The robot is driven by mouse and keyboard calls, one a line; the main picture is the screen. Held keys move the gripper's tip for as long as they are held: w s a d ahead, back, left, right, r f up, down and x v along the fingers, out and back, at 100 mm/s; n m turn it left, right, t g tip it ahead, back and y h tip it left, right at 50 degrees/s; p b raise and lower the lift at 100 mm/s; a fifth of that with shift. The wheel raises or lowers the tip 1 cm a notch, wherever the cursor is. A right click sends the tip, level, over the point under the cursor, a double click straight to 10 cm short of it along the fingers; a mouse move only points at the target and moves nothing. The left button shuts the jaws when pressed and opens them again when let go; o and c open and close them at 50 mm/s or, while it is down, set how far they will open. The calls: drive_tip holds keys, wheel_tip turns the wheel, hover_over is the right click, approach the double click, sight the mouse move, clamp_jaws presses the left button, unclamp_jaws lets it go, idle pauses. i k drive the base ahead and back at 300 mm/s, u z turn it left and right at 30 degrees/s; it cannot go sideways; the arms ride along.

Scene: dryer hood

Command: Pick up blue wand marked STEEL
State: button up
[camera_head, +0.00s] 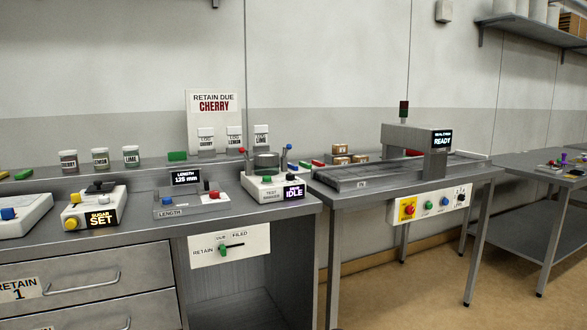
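A small blue piece (292,166) lies at the left end of the conveyor table, beside a green piece (305,165) and a red piece (317,163). It may be the blue wand; its shape and any STEEL marking are too small to read. It is partly hidden behind the test station (268,187) with its IDLE display. My gripper is not in view.
The conveyor (350,180) with a READY arch (412,140) stands right of these pieces. Several brown packs (340,149) lie behind it. The left bench (140,222) holds jars, a SUGAR SET unit (95,210) and a LENGTH gauge (190,203). Floor (400,290) is clear at front right.

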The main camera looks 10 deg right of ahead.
sight(291, 166)
drive_tip(key=u, duration=0.05)
drive_tip(key=i, duration=1)
drive_tip(key=z, duration=0.05)
